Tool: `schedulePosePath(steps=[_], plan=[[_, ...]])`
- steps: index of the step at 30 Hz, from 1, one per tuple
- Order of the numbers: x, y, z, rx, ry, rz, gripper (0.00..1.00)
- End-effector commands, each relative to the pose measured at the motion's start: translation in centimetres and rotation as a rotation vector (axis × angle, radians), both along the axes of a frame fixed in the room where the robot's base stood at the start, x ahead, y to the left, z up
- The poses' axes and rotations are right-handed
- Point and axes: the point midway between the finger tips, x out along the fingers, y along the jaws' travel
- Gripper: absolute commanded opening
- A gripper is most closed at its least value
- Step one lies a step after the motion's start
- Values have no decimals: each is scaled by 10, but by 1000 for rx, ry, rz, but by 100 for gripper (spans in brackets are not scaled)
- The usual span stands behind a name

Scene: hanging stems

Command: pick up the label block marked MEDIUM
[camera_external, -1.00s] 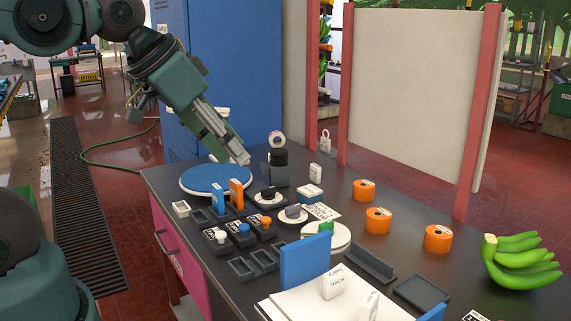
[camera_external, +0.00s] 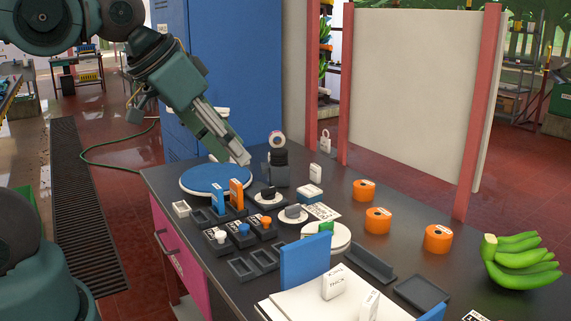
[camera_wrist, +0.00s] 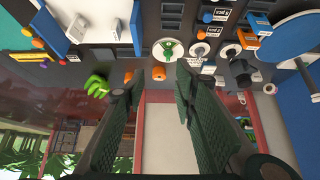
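My gripper (camera_external: 240,157) hangs in the air above the table, over the right side of the blue round turntable. In the wrist view it is open (camera_wrist: 158,75), with nothing between its fingers. White label blocks stand on the table: one (camera_external: 333,282) that seems to read THICK and another (camera_external: 368,305) beside it, both at the white boards in front. A third white block (camera_external: 316,172) stands behind the turntable's right side. I cannot read which one is marked MEDIUM. Two white blocks also show in the wrist view, one (camera_wrist: 78,28) left of the other.
Orange rolls (camera_external: 378,220) and green bananas (camera_external: 522,262) lie on the right. A blue upright panel (camera_external: 305,260) stands beside the white boards. Small dark trays, knobs and the blue turntable (camera_external: 217,179) crowd the left. A dark cylinder (camera_external: 279,165) stands close to my gripper.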

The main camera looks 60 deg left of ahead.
Motion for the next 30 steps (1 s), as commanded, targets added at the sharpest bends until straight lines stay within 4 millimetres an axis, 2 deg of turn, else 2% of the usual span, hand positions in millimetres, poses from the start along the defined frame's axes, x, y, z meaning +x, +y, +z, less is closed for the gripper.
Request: schedulePosePath(steps=[5, 11, 30], plan=[[3, 1, 2, -4, 4, 8, 28], [16, 6, 12, -21, 19, 43, 28], [102, 39, 49, -122, 119, 264, 28]])
